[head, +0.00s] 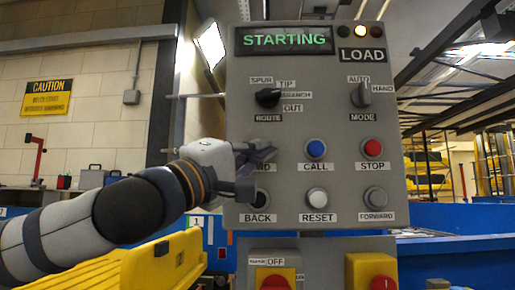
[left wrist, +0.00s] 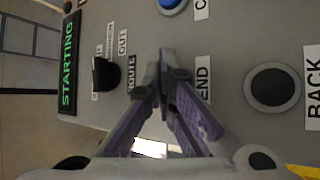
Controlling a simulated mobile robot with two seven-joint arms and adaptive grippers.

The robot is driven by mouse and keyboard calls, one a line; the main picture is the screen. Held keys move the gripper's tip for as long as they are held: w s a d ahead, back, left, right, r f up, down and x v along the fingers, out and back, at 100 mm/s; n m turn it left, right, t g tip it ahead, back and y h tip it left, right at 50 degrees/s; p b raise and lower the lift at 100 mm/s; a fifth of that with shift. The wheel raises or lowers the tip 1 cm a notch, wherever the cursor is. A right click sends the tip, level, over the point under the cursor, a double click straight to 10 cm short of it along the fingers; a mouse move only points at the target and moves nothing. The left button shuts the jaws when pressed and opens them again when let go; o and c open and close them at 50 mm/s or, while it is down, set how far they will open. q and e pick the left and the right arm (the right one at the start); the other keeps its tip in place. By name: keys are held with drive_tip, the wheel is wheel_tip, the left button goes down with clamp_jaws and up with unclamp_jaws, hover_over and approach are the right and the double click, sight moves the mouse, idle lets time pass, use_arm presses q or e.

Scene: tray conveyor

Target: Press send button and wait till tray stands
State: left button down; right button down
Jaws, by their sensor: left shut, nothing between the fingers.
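The grey control panel (head: 335,240) fills the middle of the head view. Its display (head: 285,40) reads STARTING in green, and the lamp (head: 361,32) at the middle of the top right row is lit. My left gripper (head: 265,153) is shut and empty, its tips at the send button's place, left of the blue CALL button (head: 316,149). No tray can be made out. My right gripper is not in view.
The route knob (head: 268,97) is above the left gripper and the black BACK button (head: 261,198) below it. The red STOP button (head: 372,148) is farther right. A yellow tray-like part (head: 165,262) lies below my left arm.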

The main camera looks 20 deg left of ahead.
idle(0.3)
use_arm(q)
drive_tip(key=shift+s+d, duration=0.25)
drive_tip(key=shift+s, duration=0.6)
